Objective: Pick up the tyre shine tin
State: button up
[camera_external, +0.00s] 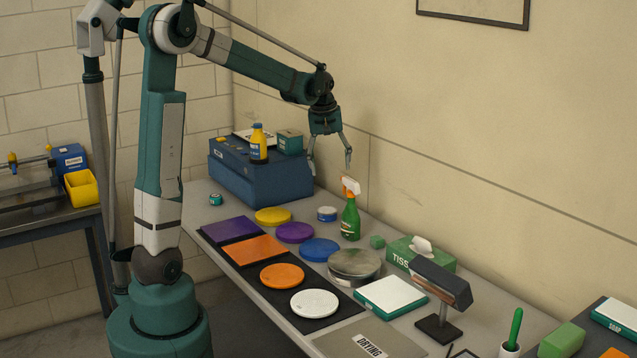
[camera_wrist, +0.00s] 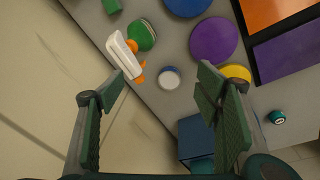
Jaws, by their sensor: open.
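Two small tins stand on the table, and I cannot read which one is the tyre shine tin. One is a blue and white tin (camera_external: 327,213), left of the green spray bottle; it also shows in the wrist view (camera_wrist: 169,77), between my fingers but farther down. The other is a smaller teal tin (camera_external: 216,199) near the table's left edge; in the wrist view it lies at the right (camera_wrist: 277,117), outside my fingers. My gripper (camera_external: 330,166) is open and empty, pointing down, well above the table.
The green spray bottle (camera_external: 350,218) with its orange and white head stands close to the blue and white tin. A blue box (camera_external: 262,175) bearing a yellow bottle (camera_external: 258,145) is left of my gripper. Coloured round pads (camera_external: 295,232) lie in front; the wall is behind.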

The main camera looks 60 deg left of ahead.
jog(key=w+a+f+n+g+p, duration=0.1)
jog(key=w+a+f+n+p, duration=0.1)
jog(key=w+a+f, duration=0.3)
jog(key=w+a+f+n+g+p, duration=0.1)
jog(key=w+a+f+n+p, duration=0.1)
jog(key=a, duration=0.5)
send_over(327, 210)
jog(key=shift+h, duration=0.3)
jog(key=f, duration=0.8)
jog(key=shift+s+d+f, duration=0.1)
jog(key=shift+s+f, duration=0.1)
jog(key=shift+f, duration=0.7)
jog(key=shift+f, duration=1.25)
jog(key=shift+w+f, duration=0.15)
jog(key=shift+f, duration=1.2)
jog(key=shift+w+f, duration=0.15)
jog(key=shift+f, duration=1.15)
jog(key=shift+c, duration=0.2)
